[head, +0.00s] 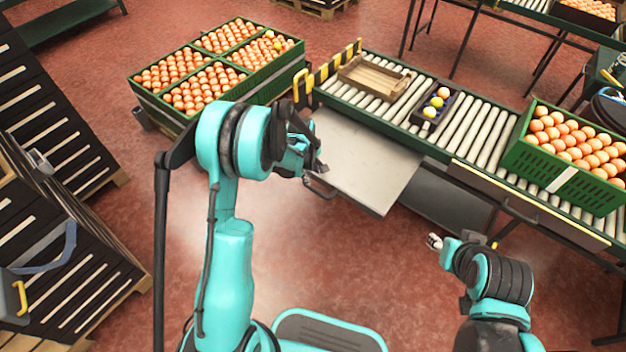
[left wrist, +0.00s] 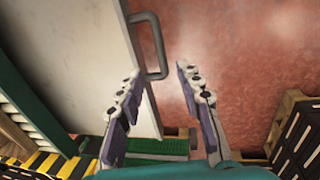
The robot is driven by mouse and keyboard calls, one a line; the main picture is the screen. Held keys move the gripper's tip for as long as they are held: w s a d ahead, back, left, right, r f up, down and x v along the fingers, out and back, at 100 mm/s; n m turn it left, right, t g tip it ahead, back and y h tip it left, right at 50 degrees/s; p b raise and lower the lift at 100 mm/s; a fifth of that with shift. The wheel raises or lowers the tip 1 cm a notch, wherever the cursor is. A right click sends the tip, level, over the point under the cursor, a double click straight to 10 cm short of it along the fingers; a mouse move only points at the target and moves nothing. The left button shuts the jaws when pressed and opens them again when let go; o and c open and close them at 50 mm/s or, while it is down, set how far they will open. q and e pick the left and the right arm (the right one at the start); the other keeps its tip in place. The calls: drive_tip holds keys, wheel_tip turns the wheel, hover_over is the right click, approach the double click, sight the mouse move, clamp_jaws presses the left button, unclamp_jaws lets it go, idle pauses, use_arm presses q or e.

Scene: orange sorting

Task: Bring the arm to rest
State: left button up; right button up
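My left arm rises in the middle of the head view. Its gripper (head: 318,170) is beside the left edge of the grey metal shelf (head: 365,160). In the left wrist view the two fingers of the left gripper (left wrist: 160,95) stand apart with nothing between them; the shelf (left wrist: 85,50) and its dark handle (left wrist: 150,45) lie beyond. My right arm is at the lower right of the head view, and its gripper (head: 436,242) shows small over the floor. I cannot tell whether its fingers are apart.
A roller conveyor (head: 470,128) carries a wooden tray (head: 374,77), a dark box of coloured balls (head: 450,97) and a green crate of oranges (head: 545,170). Green crates of oranges (head: 165,119) stand behind the left arm. Dark pallets (head: 60,130) line the left side. The red floor (head: 370,260) is clear centrally.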

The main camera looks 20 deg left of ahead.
use_arm(q)
drive_tip(key=shift+s+r, duration=0.1)
drive_tip(key=shift+r, duration=0.35)
drive_tip(key=s+d+r+m+t, duration=0.1)
drive_tip(key=s+r+m, duration=0.3)
drive_tip(key=r, duration=0.5)
drive_tip(key=s+d+r+m+t, duration=0.1)
drive_tip(key=s+r+m, duration=0.2)
drive_tip(key=s+r, duration=0.45)
drive_tip(key=s+r+m+t, duration=0.1)
drive_tip(key=s+r+m, duration=0.1)
drive_tip(key=s, duration=0.4)
drive_tip(key=s+r+m+t, duration=0.2)
drive_tip(key=s+r+m, duration=0.1)
drive_tip(key=s+m, duration=0.2)
drive_tip(key=shift+s+d+r+y, duration=0.2)
drive_tip(key=shift+s+y, duration=0.2)
drive_tip(key=shift+s, duration=0.85)
